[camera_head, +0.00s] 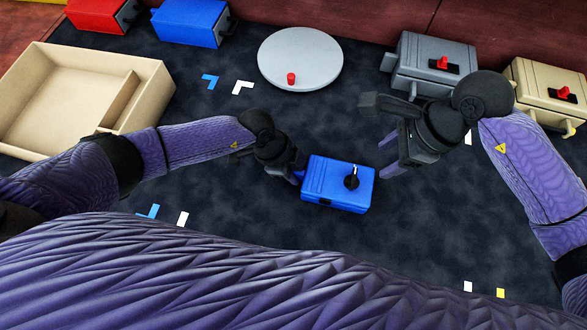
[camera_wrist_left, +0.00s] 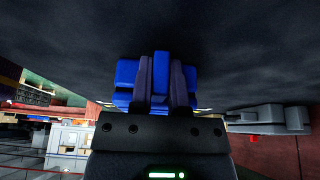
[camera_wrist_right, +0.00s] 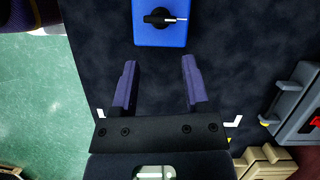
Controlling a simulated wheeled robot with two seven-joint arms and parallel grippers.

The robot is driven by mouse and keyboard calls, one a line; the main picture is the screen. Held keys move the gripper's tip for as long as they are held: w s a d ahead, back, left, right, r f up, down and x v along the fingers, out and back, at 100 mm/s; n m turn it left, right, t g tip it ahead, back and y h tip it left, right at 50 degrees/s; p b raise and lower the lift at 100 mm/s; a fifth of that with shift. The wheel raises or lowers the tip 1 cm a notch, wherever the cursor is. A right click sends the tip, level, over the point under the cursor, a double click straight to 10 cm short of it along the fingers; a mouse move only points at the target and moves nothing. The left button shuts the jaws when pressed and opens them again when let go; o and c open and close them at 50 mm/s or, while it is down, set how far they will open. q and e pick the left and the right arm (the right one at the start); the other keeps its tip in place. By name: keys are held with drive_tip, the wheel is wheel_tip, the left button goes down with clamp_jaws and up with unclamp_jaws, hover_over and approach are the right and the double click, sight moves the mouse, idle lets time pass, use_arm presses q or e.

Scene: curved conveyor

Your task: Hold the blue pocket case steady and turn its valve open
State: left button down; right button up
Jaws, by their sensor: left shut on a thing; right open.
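The blue pocket case (camera_head: 325,188) sits on the dark mat in the middle of the head view. Its valve (camera_head: 351,180) is a black knob with a white-tipped handle on the top right part; it also shows in the right wrist view (camera_wrist_right: 160,18). My left gripper (camera_head: 298,174) is shut on the left end of the case; in the left wrist view its fingers (camera_wrist_left: 161,82) clasp a blue part. My right gripper (camera_head: 387,156) is open and empty, to the right of the case and apart from it. In the right wrist view the case lies beyond its fingertips (camera_wrist_right: 157,75).
A beige tray (camera_head: 150,98) stands at left. Red (camera_head: 100,14) and second blue (camera_head: 187,22) cases lie at the back. A grey disc (camera_head: 300,62) with a red knob is at back centre. Grey (camera_head: 425,52) and beige (camera_head: 535,85) cases with red knobs stand at right.

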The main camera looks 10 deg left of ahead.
sight(354, 177)
idle(0.3)
drive_tip(key=shift+c, duration=0.6)
drive_tip(key=a+r+n+h, duration=0.3)
drive_tip(key=a+n+h, duration=0.1)
drive_tip(key=n, duration=1.2)
drive_tip(key=f, duration=1.2)
drive_tip(key=shift+s, duration=0.2)
clamp_jaws()
